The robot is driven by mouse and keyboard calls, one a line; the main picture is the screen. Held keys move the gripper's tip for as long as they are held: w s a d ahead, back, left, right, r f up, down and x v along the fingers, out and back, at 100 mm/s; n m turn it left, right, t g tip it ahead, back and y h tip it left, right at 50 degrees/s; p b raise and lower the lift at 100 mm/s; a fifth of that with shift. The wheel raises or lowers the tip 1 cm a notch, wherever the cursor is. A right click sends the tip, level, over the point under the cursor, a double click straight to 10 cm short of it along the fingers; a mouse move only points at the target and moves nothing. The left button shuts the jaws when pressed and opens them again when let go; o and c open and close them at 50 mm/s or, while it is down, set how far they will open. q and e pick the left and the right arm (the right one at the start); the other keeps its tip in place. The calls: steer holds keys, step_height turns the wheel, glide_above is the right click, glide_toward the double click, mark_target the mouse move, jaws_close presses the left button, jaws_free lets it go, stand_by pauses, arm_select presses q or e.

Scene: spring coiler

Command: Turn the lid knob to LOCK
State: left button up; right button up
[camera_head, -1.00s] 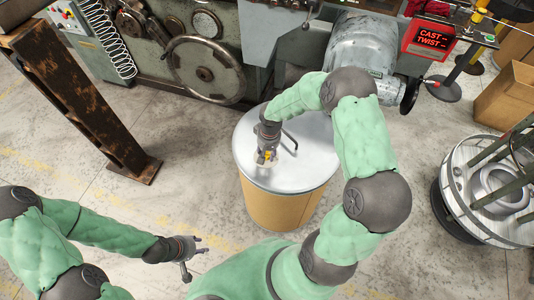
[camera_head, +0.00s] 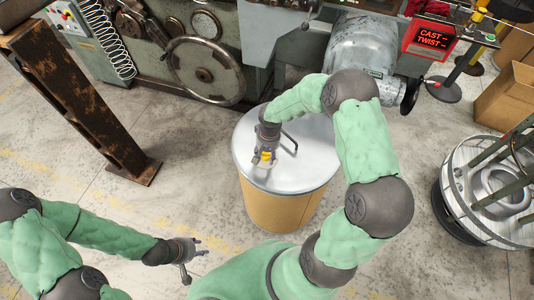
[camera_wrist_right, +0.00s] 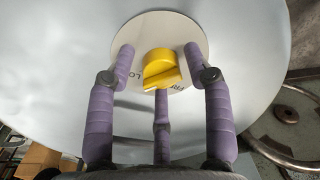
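The drum's pale lid (camera_head: 300,170) carries a round cream label plate (camera_wrist_right: 185,30) with a yellow knob (camera_wrist_right: 161,68) at its middle. The knob also shows in the head view (camera_head: 265,157). Letters "LO" show left of the knob and "FR" to the right; the rest is hidden. My right gripper (camera_wrist_right: 160,62) is over the knob, with two purple fingers at its sides and a third below it in the wrist view. The side fingers stand apart from the knob. My left gripper (camera_head: 196,250) is open and empty, left of the drum.
A rusty beam (camera_head: 85,105) stands left; a round metal rack (camera_head: 465,190) stands right.

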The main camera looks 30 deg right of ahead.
steer(key=shift+r, duration=0.1)
steer(key=shift+d+r, duration=0.1)
steer(key=shift+r, duration=0.1)
step_height(320, 180, up, 11)
steer(key=shift+s+d+r, duration=0.2)
steer(key=shift+d, duration=0.1)
stand_by(0.7)
